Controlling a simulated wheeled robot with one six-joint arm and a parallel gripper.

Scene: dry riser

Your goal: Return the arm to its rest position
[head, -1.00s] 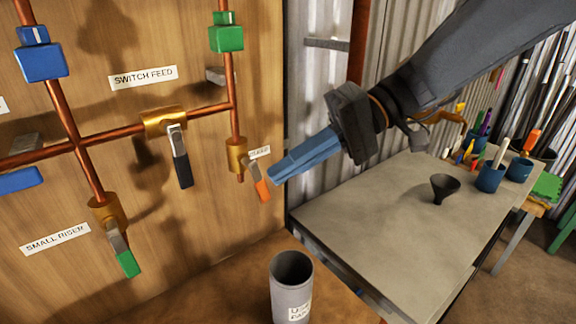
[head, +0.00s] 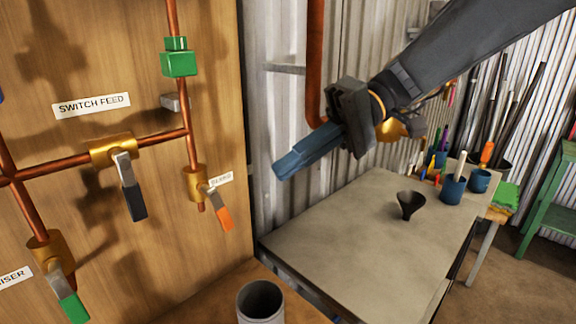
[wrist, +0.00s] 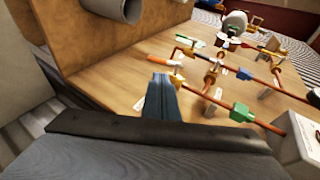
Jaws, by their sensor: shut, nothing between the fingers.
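My gripper (head: 282,172) is at the middle of the head view, its blue fingers together and empty. It points down and left, in front of the corrugated wall and apart from the pipe board (head: 85,200). In the wrist view the gripper (wrist: 160,80) shows from behind, with the board beyond it. The orange-handled valve (head: 222,217) is left of and below the fingertips. The black-handled valve (head: 133,200) and green-handled valve (head: 69,300) are further left on the copper pipes.
A grey cup (head: 262,303) stands at the bottom on a wooden surface. The grey table (head: 350,240) at right holds a black funnel (head: 410,205) and blue cups of pens (head: 453,188). A green stool (head: 550,200) stands at far right. Much of the tabletop is clear.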

